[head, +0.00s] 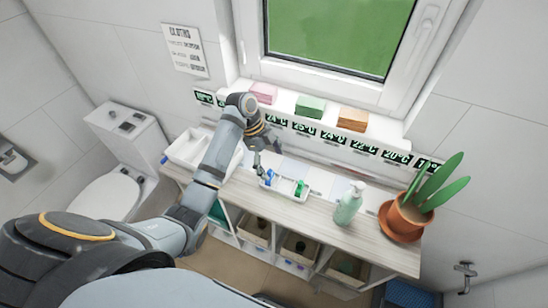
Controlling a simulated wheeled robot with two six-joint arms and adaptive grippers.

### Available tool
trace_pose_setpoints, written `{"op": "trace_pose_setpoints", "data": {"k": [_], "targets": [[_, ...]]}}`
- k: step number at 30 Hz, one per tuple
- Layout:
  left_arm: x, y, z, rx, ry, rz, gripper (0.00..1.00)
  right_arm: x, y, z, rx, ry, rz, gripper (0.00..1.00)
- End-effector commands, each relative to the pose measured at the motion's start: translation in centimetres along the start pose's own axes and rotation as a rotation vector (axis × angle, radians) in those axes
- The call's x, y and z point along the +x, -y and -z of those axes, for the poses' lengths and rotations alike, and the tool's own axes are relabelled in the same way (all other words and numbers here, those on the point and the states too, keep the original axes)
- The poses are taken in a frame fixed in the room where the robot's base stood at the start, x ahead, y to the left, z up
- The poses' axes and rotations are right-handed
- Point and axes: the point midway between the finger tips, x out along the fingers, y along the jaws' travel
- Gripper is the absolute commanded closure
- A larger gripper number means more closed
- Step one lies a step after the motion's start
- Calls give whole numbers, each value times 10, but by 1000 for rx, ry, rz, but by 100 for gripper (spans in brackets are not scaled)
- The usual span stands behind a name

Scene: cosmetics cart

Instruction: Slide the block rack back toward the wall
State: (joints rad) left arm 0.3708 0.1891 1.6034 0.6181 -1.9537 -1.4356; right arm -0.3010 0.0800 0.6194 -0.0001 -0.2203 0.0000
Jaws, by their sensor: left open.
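A small white rack or tray (291,194) with blue and green pieces in it lies on the wooden top of the cart (325,205), near its middle. I take it to be the block rack; its pieces are too small to make out well. My left gripper (262,158) is open, above the cart top, just behind and left of the rack in the picture. It appears to be apart from the rack, though the gap is hard to judge. My right gripper is not in view.
Pink (264,92), green (310,106) and orange (353,118) blocks sit on the sill behind a strip of temperature labels (305,129). A pump bottle (348,204) and a potted plant (411,215) stand to the right. A white tray (184,150) lies left, partly behind my arm.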

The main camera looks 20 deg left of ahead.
Motion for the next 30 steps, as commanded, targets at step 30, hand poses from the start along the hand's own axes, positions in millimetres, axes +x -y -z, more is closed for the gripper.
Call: {"op": "trace_pose_setpoints", "data": {"k": [30], "targets": [[105, 0, 0, -2, 2, 3, 8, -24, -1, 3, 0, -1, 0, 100]]}}
